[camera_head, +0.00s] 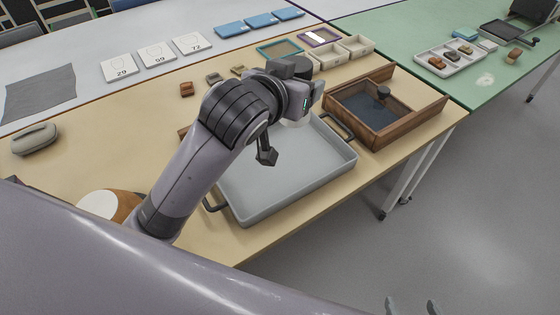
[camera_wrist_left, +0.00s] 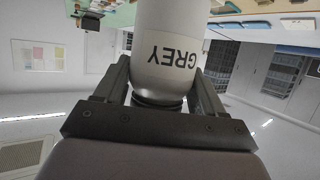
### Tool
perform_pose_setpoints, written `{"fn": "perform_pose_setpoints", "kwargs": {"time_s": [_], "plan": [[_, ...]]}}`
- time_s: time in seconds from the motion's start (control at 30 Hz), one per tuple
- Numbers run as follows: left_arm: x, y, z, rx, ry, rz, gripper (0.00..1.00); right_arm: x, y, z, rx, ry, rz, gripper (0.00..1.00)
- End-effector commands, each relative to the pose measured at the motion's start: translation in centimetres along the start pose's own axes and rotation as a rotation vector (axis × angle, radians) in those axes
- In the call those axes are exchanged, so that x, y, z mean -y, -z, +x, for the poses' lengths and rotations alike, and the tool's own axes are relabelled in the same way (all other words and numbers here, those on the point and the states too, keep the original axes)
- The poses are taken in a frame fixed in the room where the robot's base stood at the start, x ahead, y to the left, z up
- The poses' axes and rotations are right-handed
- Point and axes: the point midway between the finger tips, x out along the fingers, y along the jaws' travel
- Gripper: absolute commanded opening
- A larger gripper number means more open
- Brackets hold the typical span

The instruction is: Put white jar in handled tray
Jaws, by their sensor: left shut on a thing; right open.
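The white jar (camera_wrist_left: 165,45), with a label reading GREY, is between the fingers of my left gripper (camera_wrist_left: 158,82) in the left wrist view. The gripper is shut on it. In the head view a small pale part of the jar (camera_head: 297,122) shows below my left wrist, and the rest is hidden. The handled tray (camera_head: 265,195) is a grey, shallow, empty-looking tray with dark handles. My left arm reaches over it, with the jar above its far end. My right gripper (camera_head: 412,306) shows only its fingertips at the bottom edge, apart and empty.
A wooden box (camera_head: 415,118) with a dark item inside stands just right of the tray. Small trays (camera_head: 335,55) and several sherds lie behind. A white and orange round container (camera_head: 98,204) is at the left front, and a grey case (camera_head: 35,139) at the far left.

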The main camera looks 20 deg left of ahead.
Motion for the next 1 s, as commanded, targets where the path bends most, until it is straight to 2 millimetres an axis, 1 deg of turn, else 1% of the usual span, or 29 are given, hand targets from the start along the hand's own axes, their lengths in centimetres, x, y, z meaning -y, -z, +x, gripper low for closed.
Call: {"fn": "perform_pose_setpoints", "kwargs": {"time_s": [0.07, 0.17, 0.4, 0.5, 0.6, 0.7, 0.87, 0.97, 1.0], "plan": [[-0.1, -0.8, 0.4, 0.002, -0.002, 0.004, 0.24, 0.0, -0.2, 0.2, 0.000, 0.000, 0.000, 0.85], [-0.1, -3.0, 1.2, 0.006, -0.002, 0.006, 0.24, 0.0, -0.6, 0.4, 0.000, 0.000, 0.000, 0.85], [0.0, -9.0, 3.7, 0.004, -0.001, 0.005, 0.24, 0.0, -1.5, 1.1, 0.001, 0.000, 0.000, 0.85], [0.0, -11.2, 4.6, 0.003, -0.002, 0.006, 0.24, 0.0, -1.8, 1.3, 0.001, 0.000, 0.000, 0.85], [0.0, -12.9, 5.3, 0.001, -0.001, 0.004, 0.24, 0.0, -2.0, 1.4, 0.001, 0.000, 0.000, 0.85], [-0.1, -13.8, 5.8, -0.002, -0.002, 0.004, 0.24, 0.0, -2.1, 1.5, 0.001, 0.000, 0.000, 0.85], [-0.1, -14.6, 6.1, -0.002, -0.002, 0.002, 0.24, 0.0, -2.2, 1.6, 0.001, 0.000, 0.000, 0.85], [0.0, -15.7, 6.5, -0.001, -0.002, 0.005, 0.24, 0.0, -2.4, 1.8, 0.000, 0.000, 0.000, 0.85], [0.0, -16.4, 6.8, 0.001, -0.001, 0.004, 0.24, 0.0, -2.5, 1.9, 0.001, 0.000, 0.000, 0.85]]}}
